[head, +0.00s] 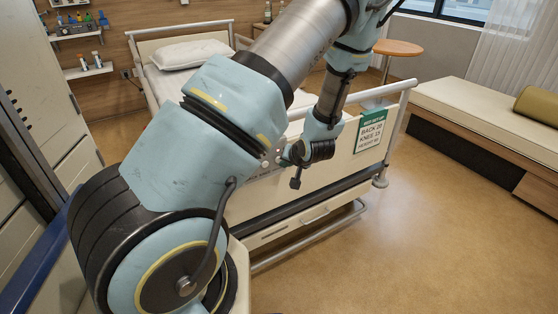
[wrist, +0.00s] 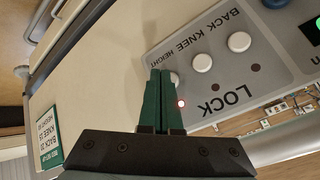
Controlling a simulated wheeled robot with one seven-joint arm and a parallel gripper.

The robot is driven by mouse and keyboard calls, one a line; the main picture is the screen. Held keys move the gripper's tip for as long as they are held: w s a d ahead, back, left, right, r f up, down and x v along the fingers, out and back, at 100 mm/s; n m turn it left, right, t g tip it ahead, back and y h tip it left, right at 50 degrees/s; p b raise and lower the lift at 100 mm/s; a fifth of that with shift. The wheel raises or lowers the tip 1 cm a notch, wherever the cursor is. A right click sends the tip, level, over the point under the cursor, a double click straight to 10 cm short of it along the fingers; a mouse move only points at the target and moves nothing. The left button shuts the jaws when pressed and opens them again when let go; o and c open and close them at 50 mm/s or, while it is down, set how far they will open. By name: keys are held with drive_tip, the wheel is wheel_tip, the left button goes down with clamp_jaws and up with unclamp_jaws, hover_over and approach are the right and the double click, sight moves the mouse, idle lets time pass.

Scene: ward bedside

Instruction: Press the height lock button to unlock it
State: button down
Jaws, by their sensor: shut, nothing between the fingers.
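The bed's control panel (wrist: 210,45) fills the upper right of the wrist view, with BACK, KNEE, HEIGHT and LOCK lettering. The height button (wrist: 175,77), white and round, is partly hidden by my fingers. In the head view my gripper (head: 296,178) is at the footboard (head: 335,165), and my arm hides most of the panel.
The knee button (wrist: 202,62) and back button (wrist: 239,41) sit close by, each with a dark lamp. A green-topped sign (head: 370,132) hangs on the footboard. A bench (head: 485,115) stands right. The floor between is clear.

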drive_tip(key=shift+w+a, duration=0.2)
drive_tip(key=shift+w, duration=0.3)
idle(0.8)
drive_tip(key=shift+s, duration=0.1)
drive_tip(key=shift+s+d+p, duration=0.35)
drive_tip(key=shift+s+p, duration=0.15)
drive_tip(key=shift+s, duration=0.2)
drive_tip(key=shift+s+d+p, duration=0.3)
drive_tip(key=shift+s+d, duration=0.05)
drive_tip(key=shift+s, duration=0.4)
drive_tip(key=shift+s+d+p, duration=0.3)
drive_tip(key=shift+s+d, duration=0.05)
drive_tip(key=shift+s, duration=0.4)
drive_tip(key=shift+s+d+p, duration=0.3)
drive_tip(key=shift+s+d, duration=0.05)
drive_tip(key=shift+s, duration=0.4)
